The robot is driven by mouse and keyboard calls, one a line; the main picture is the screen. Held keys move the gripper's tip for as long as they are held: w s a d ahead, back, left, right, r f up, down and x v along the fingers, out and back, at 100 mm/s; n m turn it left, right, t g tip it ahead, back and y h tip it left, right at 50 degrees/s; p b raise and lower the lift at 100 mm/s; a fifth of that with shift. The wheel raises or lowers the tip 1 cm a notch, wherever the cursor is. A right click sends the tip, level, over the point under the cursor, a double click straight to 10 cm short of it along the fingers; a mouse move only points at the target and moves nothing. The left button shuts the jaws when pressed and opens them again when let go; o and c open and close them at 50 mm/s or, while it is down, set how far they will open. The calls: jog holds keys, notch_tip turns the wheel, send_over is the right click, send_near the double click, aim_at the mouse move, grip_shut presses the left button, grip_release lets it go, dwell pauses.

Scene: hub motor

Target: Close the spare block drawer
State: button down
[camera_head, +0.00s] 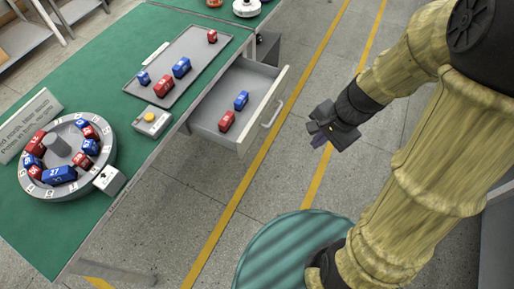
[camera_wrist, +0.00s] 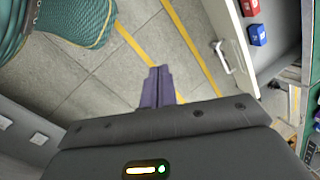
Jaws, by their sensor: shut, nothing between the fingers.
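The spare block drawer (camera_head: 250,84) is pulled out from under the green bench, with a grey box and a pale front panel. It holds a red block (camera_head: 227,121) and a blue block (camera_head: 241,100). Its bar handle (camera_head: 273,112) is on the outer face. In the wrist view the drawer's front panel (camera_wrist: 236,50) and handle (camera_wrist: 221,58) show at the upper right. My gripper (camera_head: 318,142) is shut and empty, in the air to the right of the drawer and apart from the handle. Its fingers (camera_wrist: 158,86) also show together in the wrist view.
The green bench (camera_head: 116,78) bears a grey tray (camera_head: 168,92) with several blocks, a yellow-button box (camera_head: 150,119) and a round hub (camera_head: 62,188) with numbered blocks. Clear floor with yellow lines lies between the drawer and my arm.

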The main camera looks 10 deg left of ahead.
jog(key=w+a+f+m+t+y+b, duration=0.1)
jog(key=w+a+f+m+y+b, duration=0.1)
jog(key=w+f+m+b, duration=0.3)
jog(key=w+a+f+m+t+y+b, duration=0.1)
jog(key=w+a+f+m+y+b, duration=0.2)
jog(key=f+m+b, duration=0.5)
notch_tip(320, 180, down, 4)
jog(key=shift+w+a+r+b, duration=0.2)
jog(key=shift+w+a+b, duration=0.3)
jog(key=shift+w+a, duration=0.5)
jog(key=b, duration=0.3)
send_near(250, 140)
notch_tip(250, 140, down, 4)
jog(key=a, duration=0.3)
jog(key=shift+w+f, duration=0.25)
jog(key=shift+w, duration=0.15)
jog(key=shift+w+a, duration=0.15)
jog(key=shift+a, duration=0.2)
